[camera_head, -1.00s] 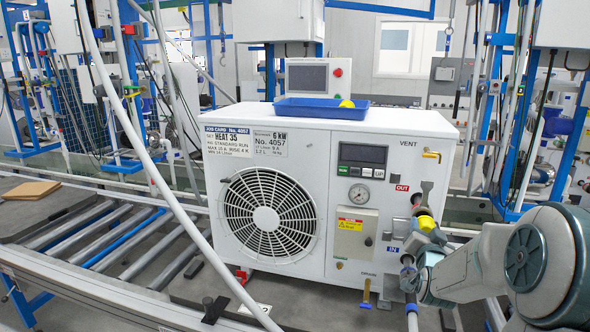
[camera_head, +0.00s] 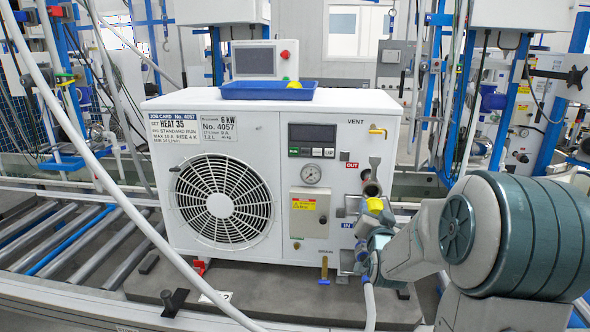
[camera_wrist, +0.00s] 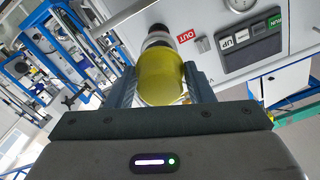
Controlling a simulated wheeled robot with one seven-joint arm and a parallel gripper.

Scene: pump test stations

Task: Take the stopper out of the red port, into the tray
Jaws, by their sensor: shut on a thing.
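The yellow stopper (camera_wrist: 160,82) is between the two fingers of my gripper (camera_wrist: 158,90), which is shut on it. In the head view the stopper (camera_head: 375,205) shows as a small yellow patch at the end of my gripper (camera_head: 376,228). The port (camera_head: 371,188) near the red OUT label (camera_head: 351,165) is just above it. In the wrist view a dark and pale ring lies right behind the stopper. I cannot tell whether the stopper is still seated. The blue tray (camera_head: 240,93) lies on top of the white unit, with a yellow thing (camera_head: 294,85) in it.
The white unit (camera_head: 280,140) has a fan grille, a gauge (camera_head: 311,174) and a yellow vent handle (camera_head: 377,130). A blue IN label (camera_head: 346,225) sits below the OUT label. A pale hose (camera_head: 369,306) hangs below my gripper. A roller conveyor (camera_head: 60,235) is at left.

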